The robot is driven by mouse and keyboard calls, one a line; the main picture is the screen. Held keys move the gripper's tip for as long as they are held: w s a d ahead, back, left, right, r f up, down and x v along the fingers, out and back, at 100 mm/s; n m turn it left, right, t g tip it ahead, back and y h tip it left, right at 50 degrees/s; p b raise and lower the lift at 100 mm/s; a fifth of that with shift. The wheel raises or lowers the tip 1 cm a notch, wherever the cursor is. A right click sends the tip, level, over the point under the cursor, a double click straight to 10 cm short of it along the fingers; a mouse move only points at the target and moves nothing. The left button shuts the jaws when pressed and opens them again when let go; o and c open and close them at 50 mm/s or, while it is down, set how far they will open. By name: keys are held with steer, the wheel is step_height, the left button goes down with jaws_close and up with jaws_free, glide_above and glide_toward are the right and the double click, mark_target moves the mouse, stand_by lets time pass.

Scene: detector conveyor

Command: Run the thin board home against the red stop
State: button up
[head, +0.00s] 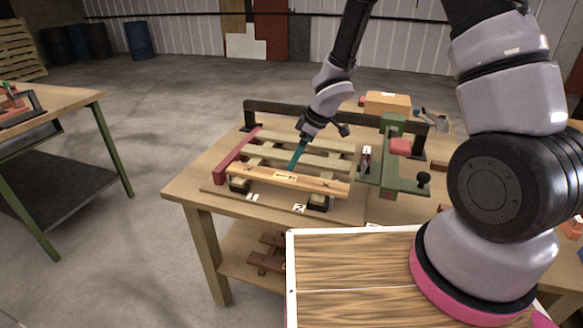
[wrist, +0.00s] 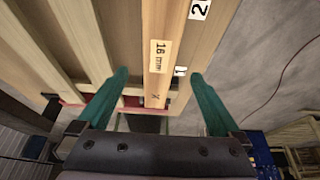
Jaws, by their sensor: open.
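The thin board, a pale wooden slat labelled "16 mm" (wrist: 159,58), lies between my open fingers in the wrist view. In the head view the board (head: 325,186) is the front slat on the jig, with dark X marks. The red stop (head: 236,157) is a red bar along the jig's left side; parts of it show near the board's end in the wrist view (wrist: 130,101). I cannot tell whether the board's end touches it. My gripper (head: 293,168) is open over the board, with fingers on both sides of it in the wrist view (wrist: 158,76).
More slats (head: 310,160) lie behind the board. A green fixture (head: 388,175) with a dark knob stands to the right. A dark rail (head: 315,112) runs along the back. Number cards (head: 299,208) sit in front. Another bench (head: 60,98) stands at the left, with clear floor between.

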mark_target(286, 177)
steer(key=x, duration=0.7)
steer(key=shift+a+f, duration=0.1)
steer(key=shift+f, duration=0.3)
steer(key=c, duration=1.5)
